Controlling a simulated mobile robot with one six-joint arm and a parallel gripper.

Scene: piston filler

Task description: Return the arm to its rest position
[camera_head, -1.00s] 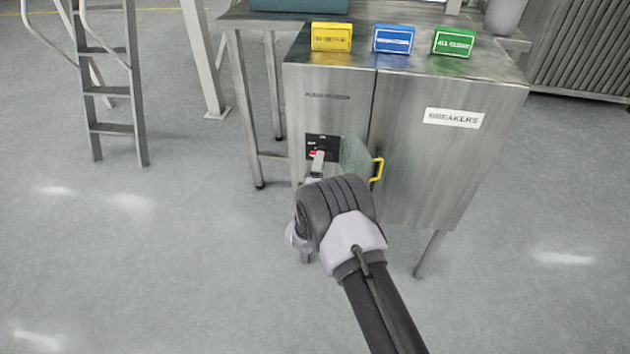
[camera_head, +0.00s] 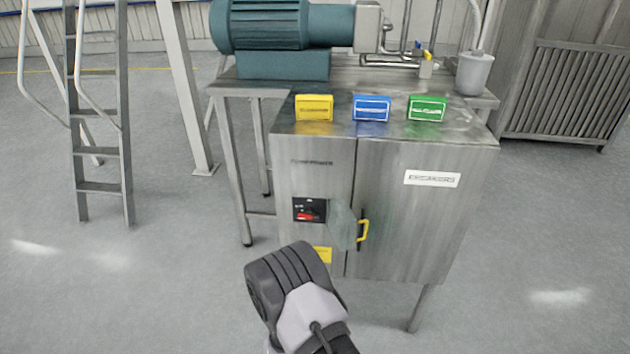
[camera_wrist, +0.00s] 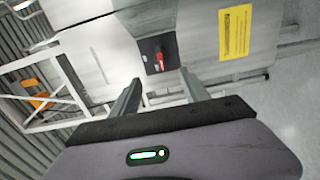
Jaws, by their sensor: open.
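My arm shows at the bottom of the head view, in front of the steel cabinet (camera_head: 420,235), with its wrist below the red switch. My gripper's two fingers show in the wrist view (camera_wrist: 163,92), spread apart with nothing between them. The red switch (camera_head: 308,212) on its black plate is on the cabinet's left door. It also shows in the wrist view (camera_wrist: 158,60), beyond the fingertips and apart from them. In the head view, my gripper's fingers are hidden behind my wrist.
A yellow handle (camera_head: 363,230) and a translucent flap (camera_head: 341,224) stick out beside the switch. Yellow (camera_head: 314,108), blue (camera_head: 371,108) and green (camera_head: 427,108) blocks stand on the cabinet. A ladder (camera_head: 100,150) stands at left. Open floor lies left and right.

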